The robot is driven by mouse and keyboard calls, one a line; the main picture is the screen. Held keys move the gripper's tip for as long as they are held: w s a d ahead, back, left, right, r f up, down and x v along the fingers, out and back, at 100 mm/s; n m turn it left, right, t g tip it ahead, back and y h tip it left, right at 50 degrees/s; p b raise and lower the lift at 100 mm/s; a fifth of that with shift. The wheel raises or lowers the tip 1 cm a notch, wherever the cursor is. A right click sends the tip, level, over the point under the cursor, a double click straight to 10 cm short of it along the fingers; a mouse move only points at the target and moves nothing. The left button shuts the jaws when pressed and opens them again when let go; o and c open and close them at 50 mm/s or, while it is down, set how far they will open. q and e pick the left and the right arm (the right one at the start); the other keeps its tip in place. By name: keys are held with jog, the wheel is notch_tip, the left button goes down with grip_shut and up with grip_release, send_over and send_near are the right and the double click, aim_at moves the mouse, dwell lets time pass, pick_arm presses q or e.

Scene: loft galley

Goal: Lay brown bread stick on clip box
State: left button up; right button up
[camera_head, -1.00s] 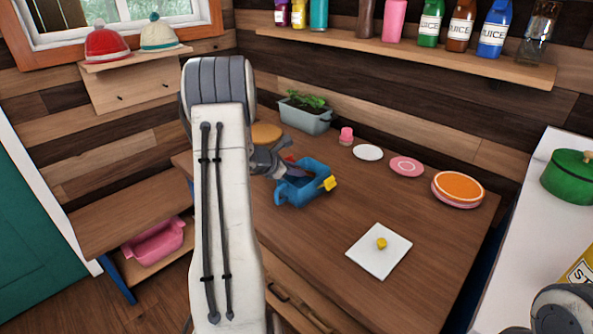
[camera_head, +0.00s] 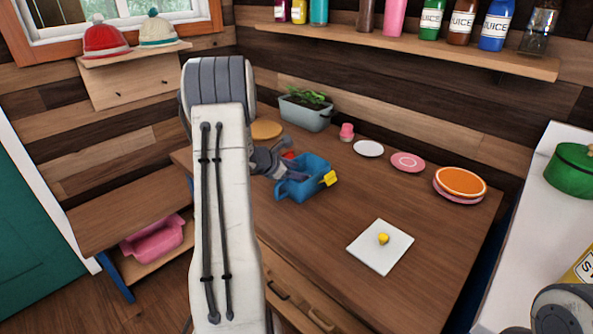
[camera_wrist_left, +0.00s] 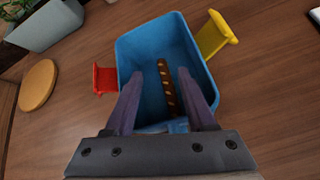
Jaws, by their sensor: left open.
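The clip box is a blue open bin (camera_head: 318,186) with a yellow clip and a red clip on opposite sides, standing on the wooden table. It also shows in the left wrist view (camera_wrist_left: 140,42). The brown bread stick (camera_wrist_left: 166,88), with pale slashes, shows inside the box's opening in the left wrist view; its near end is partly hidden. My left gripper (camera_head: 291,180) reaches down into the box. In the left wrist view its open fingers (camera_wrist_left: 159,78) stand either side of the stick, nearer on the right. My right gripper is not in view.
A planter (camera_head: 306,112) and a round wooden board (camera_head: 266,130) stand behind the box. A white square plate (camera_head: 380,247) with a yellow piece lies front right. Small plates (camera_head: 407,162) line the back edge. The table between is clear.

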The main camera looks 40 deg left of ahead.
pick_arm(q)
jog(key=v, duration=1)
jog(key=shift+s+r+p, duration=0.15)
jog(key=shift+s+p, duration=0.05)
jog(key=shift+p, duration=0.15)
dwell(0.4)
